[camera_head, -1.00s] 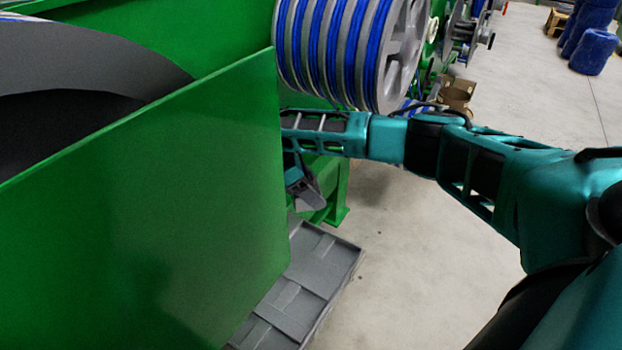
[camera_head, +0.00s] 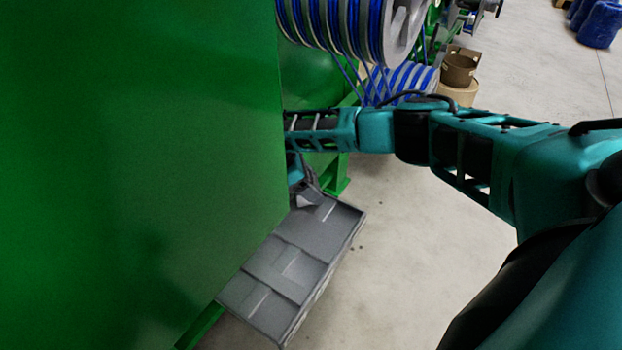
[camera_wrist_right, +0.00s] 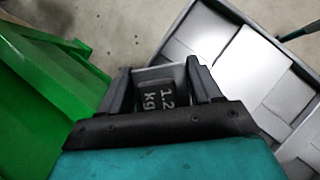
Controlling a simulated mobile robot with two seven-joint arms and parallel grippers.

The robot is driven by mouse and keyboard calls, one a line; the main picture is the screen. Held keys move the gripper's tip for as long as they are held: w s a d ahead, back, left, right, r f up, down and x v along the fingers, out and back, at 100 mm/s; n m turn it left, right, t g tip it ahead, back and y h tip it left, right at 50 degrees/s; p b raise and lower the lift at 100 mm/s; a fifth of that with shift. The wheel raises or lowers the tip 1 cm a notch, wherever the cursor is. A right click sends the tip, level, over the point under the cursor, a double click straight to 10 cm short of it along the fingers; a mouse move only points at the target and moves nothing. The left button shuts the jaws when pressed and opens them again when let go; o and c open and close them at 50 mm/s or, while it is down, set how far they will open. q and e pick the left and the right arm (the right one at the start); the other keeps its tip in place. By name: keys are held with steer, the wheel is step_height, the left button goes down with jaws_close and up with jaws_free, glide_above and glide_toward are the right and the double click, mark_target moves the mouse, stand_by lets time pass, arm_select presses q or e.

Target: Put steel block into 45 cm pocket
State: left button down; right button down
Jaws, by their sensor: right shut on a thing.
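My right gripper (camera_head: 308,194) shows partly beside the green panel, over or near the far end of the grey tray (camera_head: 322,287). In the right wrist view, the fingers of the right gripper (camera_wrist_right: 160,78) are shut on a dark steel block (camera_wrist_right: 154,95) marked "1.2 kg". The block looks held above the floor, beside the tray's edge (camera_wrist_right: 178,33). The tray has several shallow pockets with raised dividers. I cannot tell which pocket is the 45 cm one. My left gripper is not in view.
A tall green panel (camera_head: 140,180) fills the left and hides part of the tray. A green frame foot (camera_head: 338,180) stands behind the gripper. Blue cable reels (camera_head: 345,25) are above. Concrete floor (camera_head: 420,250) is clear to the right.

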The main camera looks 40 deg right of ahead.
steer(key=shift+f, duration=0.1)
stand_by(0.3)
steer(key=shift+c, duration=1)
jaws_free()
steer(key=shift+f, duration=0.1)
steer(key=shift+r, duration=0.25)
steer(key=p+v, duration=0.2)
steer(key=v, duration=0.4)
steer(key=shift+a+r, duration=0.1)
steer(key=shift+r, duration=0.15)
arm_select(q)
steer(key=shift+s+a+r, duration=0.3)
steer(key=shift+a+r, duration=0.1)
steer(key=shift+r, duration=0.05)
arm_select(e)
steer(key=shift+w+a+r, duration=0.1)
steer(key=shift+a+r, duration=0.2)
steer(key=shift+r, duration=0.15)
